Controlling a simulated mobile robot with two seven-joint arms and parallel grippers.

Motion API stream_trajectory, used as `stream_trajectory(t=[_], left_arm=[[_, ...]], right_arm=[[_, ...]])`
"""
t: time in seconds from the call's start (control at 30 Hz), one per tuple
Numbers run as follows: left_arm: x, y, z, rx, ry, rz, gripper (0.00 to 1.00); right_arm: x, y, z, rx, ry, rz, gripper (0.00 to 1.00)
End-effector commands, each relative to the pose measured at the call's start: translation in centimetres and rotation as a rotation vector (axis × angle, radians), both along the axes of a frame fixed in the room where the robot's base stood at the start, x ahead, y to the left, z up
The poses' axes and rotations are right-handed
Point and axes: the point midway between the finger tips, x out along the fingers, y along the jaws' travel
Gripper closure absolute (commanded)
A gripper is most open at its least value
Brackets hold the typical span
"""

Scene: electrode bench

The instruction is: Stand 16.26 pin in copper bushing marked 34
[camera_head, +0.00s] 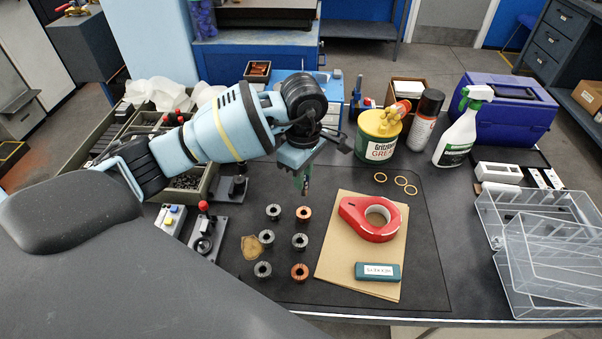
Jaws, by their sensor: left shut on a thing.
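My left gripper (302,182) reaches over the mat from the upper left, pointing down. It is shut on a slim piece that is mostly hidden between the fingers, seemingly a pin; no size marking is readable. The gripper is behind and above the bushings, apart from them. Two copper bushings stand on the mat: a far one (303,213) and a near one (299,271). Their numbers are too small to read. Grey bushings (273,212), (267,237), (300,241), (263,269) stand around them. My right gripper is not in view.
A red tape dispenser (352,215) and teal case (377,271) lie on brown card (335,262) right of the bushings. A grease tub (377,147) stands behind. Clear trays (545,235) are at right. A stained patch (250,249) lies left. The mat's right part is clear.

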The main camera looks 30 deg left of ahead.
Motion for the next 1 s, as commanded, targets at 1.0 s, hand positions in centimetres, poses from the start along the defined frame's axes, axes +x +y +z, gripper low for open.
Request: stream_trajectory(t=[1.0], left_arm=[[0.0, 0.0, -6.2, -0.002, 0.0, -0.001, 1.0]], right_arm=[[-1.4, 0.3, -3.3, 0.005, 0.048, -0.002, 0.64]])
